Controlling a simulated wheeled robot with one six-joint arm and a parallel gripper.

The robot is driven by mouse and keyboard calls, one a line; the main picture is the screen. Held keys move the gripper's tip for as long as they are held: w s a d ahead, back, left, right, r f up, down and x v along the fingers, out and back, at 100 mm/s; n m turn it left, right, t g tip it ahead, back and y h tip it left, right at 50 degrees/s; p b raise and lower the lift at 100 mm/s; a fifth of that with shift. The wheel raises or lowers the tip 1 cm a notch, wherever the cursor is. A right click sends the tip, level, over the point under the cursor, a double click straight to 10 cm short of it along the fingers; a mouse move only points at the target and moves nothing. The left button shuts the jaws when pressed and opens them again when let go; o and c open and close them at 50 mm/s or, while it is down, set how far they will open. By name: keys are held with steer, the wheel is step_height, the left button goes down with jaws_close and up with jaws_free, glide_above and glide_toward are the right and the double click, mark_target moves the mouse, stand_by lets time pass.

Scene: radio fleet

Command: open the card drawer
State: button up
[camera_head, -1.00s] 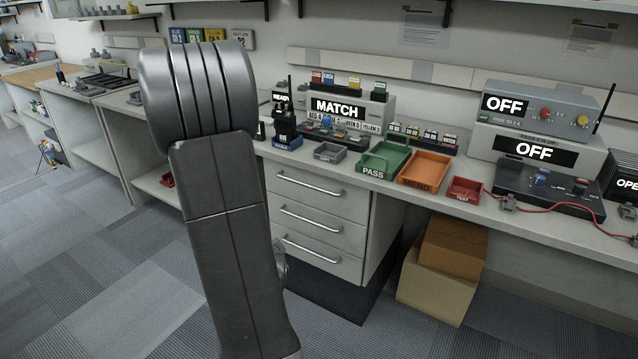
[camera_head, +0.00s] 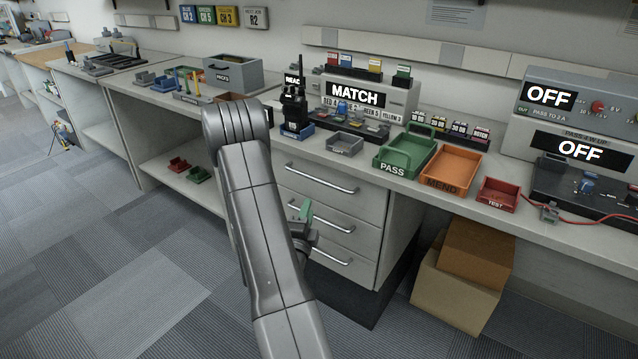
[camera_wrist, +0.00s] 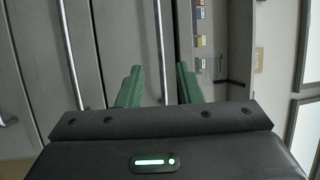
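A grey cabinet under the counter has three drawers with silver bar handles, all looking shut. The top drawer (camera_head: 300,185) has its handle (camera_head: 322,178) in clear view. No label marks the card drawer. My gripper (camera_head: 305,212) is in front of the cabinet, partly hidden by my arm; a green finger shows. In the wrist view my gripper (camera_wrist: 159,70) has its two green fingers apart, with the handle nearest the counter (camera_wrist: 158,40) running between them in the picture. I cannot tell whether the fingers reach around it. A second handle (camera_wrist: 72,50) is to the left.
On the counter above are a green PASS tray (camera_head: 383,165), an orange MEND tray (camera_head: 440,185), a red TEST tray (camera_head: 497,202) and a radio (camera_head: 294,110). Cardboard boxes (camera_head: 455,300) stand right of the cabinet. Floor (camera_head: 120,280) to the left is clear.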

glide_toward(316, 184)
steer(key=w+r, duration=0.1)
steer(key=r, duration=0.1)
steer(key=w+d+r, duration=0.1)
steer(key=r, duration=0.1)
steer(key=w+d+r, duration=0.1)
steer(key=r, duration=0.1)
steer(key=shift+w+d+r+p, duration=0.1)
steer(key=shift+w+p, duration=0.2)
steer(key=shift+p, duration=0.1)
steer(key=shift+c, duration=0.3)
jaws_close()
